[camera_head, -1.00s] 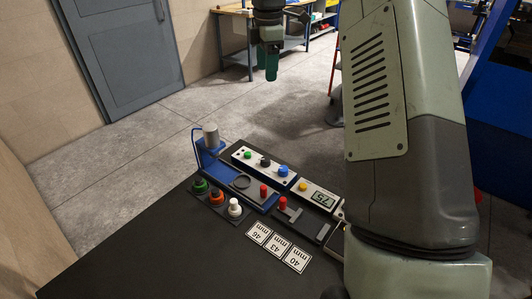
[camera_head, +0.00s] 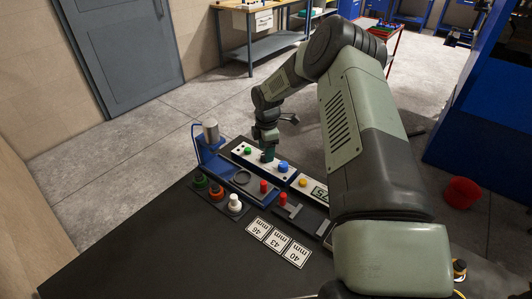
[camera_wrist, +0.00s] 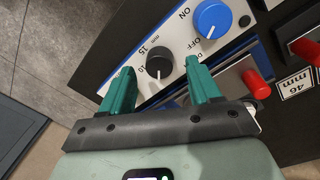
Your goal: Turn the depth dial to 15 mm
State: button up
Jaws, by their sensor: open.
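The black depth dial (camera_wrist: 159,60) sits on a white panel (camera_wrist: 238,45) in the wrist view, with printed marks 10, 15 and mm beside it. A small light line shows near its lower edge; its exact setting is hard to tell. My gripper (camera_wrist: 160,67) has its two green fingers spread, with the dial appearing between the fingertips. Whether they touch it cannot be told.
The blue ON/OFF knob (camera_wrist: 212,18) is close beside the dial. Red-topped handles (camera_wrist: 256,84) stand near the right finger. A grey cylinder (camera_head: 211,131) on a blue stand rises left of the panel. Number cards (camera_head: 277,243) lie in front; the table's front left is clear.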

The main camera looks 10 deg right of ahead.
jog(key=shift+w+f, duration=0.1)
jog(key=shift+f, duration=0.95)
jog(key=c, duration=1)
jog(key=shift+c, duration=0.2)
